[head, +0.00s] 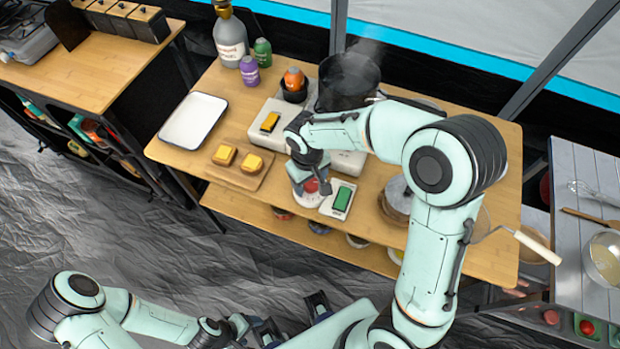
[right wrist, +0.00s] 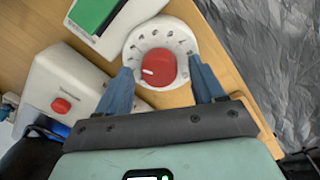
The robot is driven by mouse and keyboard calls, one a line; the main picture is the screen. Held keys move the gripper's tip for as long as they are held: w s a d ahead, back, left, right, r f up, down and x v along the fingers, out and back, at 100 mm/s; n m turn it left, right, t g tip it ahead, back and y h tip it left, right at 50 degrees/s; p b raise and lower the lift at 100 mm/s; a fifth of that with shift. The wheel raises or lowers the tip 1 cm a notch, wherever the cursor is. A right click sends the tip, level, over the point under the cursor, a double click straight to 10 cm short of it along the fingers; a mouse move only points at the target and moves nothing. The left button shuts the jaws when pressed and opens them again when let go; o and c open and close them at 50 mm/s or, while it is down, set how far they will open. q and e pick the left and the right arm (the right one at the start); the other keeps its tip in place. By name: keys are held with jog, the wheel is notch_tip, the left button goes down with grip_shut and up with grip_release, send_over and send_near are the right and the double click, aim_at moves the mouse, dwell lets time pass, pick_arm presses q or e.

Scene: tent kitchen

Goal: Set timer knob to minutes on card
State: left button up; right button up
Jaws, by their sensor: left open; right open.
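The timer (right wrist: 134,47) is a white round dial with dark marks around a red knob (right wrist: 160,68). The knob's white pointer mark lies toward the left of the wrist picture. My right gripper (right wrist: 162,84) is open, its two blue fingers on either side of the dial; I cannot tell if they touch it. In the head view the red knob (head: 311,185) shows under my right gripper (head: 313,178). A white holder with a green face (head: 343,199), perhaps the card, stands beside the timer; no number is readable. My left gripper (head: 294,317) is open and empty, away from the table.
A white stove unit with a red knob (right wrist: 61,106) stands near the timer. A dark steaming pot (head: 348,82) is behind my right arm. A wooden board (head: 250,181) with yellow-topped pieces and a white tray (head: 193,120) lie left. A pan (head: 398,197) is right of the holder.

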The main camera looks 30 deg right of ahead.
jog(key=shift+c, duration=0.3)
jog(key=c, duration=1)
jog(key=shift+m+b, duration=0.45)
jog(key=shift+m, duration=1.25)
jog(key=shift+w+d+m+b, duration=0.1)
jog(key=shift+m+b, duration=0.2)
jog(key=shift+m, duration=1.5)
dwell(0.4)
jog(key=o, duration=1.1)
jog(key=shift+c, duration=0.2)
notch_tip(320, 180, up, 13)
jog(key=p, duration=0.1)
jog(key=shift+a+r+p, duration=0.2)
jog(key=shift+a+p, duration=0.15)
